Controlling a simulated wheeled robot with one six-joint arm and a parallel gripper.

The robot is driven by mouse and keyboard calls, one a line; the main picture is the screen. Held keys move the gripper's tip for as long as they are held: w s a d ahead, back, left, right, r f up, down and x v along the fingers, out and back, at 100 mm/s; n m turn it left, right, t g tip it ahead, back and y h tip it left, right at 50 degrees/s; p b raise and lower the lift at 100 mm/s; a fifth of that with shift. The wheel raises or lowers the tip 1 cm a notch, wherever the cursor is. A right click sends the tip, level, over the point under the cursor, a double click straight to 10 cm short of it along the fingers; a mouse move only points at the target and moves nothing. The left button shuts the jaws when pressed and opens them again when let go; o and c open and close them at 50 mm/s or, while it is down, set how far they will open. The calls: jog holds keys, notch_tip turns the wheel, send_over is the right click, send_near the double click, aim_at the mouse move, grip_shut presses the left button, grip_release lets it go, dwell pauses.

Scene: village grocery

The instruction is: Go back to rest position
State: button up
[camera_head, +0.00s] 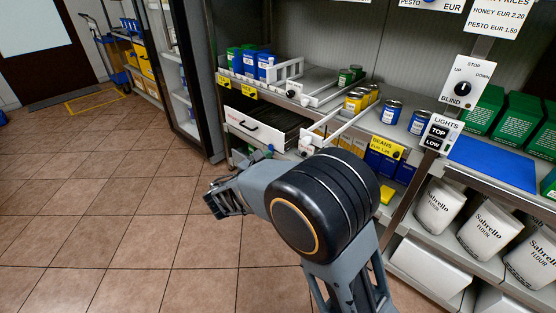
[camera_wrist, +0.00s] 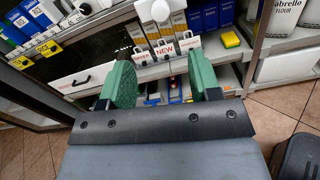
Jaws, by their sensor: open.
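My gripper (camera_head: 222,198) hangs to the left of my arm's big black joint in the head view, in front of the shelves and over the tiled floor. In the wrist view its two green fingers (camera_wrist: 164,88) stand wide apart with nothing between them. Beyond the fingers, the wrist view shows lower shelf goods and a strip with small signs. The gripper appears clear of the shelves.
A shelf unit holds blue and green boxes (camera_head: 266,66), cans (camera_head: 392,111) and flour containers (camera_head: 437,207). A yellow sponge-like block (camera_wrist: 230,40) lies on a shelf. Floor (camera_head: 120,210) at left is free.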

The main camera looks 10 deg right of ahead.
dwell(0.3)
jog(key=s+d+r+m+g+y+p, duration=0.5)
jog(key=s+d+r+m+g+p, duration=0.4)
jog(key=s+d+r+m+p, duration=0.4)
jog(key=s+a+r+m+t+y+p, duration=0.1)
jog(key=s+a+r+m+y+p, duration=0.4)
jog(key=p, duration=0.7)
notch_tip(320, 180, up, 4)
jog(key=s+m+y, duration=0.2)
jog(key=m+y, duration=0.2)
jog(key=m, duration=0.1)
jog(key=shift+r+m+t+p, duration=0.15)
jog(key=shift+m+t+p, duration=0.15)
jog(key=shift+m, duration=0.1)
jog(key=shift+c, duration=0.4)
